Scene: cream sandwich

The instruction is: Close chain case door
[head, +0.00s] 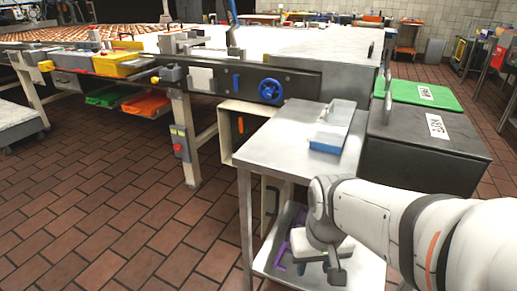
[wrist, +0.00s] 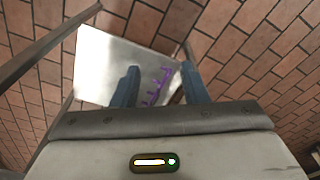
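The chain case looks to be the cream open-fronted box (head: 229,137) under the machine's edge in the head view, left of the steel table. An orange piece shows inside it. A cream panel with a dark handle (head: 269,203) stands below and right of the box, behind the table leg; it may be the case door, but its hinge is hidden. My gripper (head: 331,272) points down in front of the steel table, right of the panel and apart from it. In the wrist view my gripper (wrist: 160,88) has its two blue fingers apart with nothing held.
The steel table (head: 281,140) carries a grey-and-blue tray (head: 329,139). Its lower shelf (wrist: 98,65) holds a purple rack (wrist: 158,86). A table leg (head: 246,235) stands near the panel. Dark bins stand right. Brick floor (head: 130,225) is clear at left.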

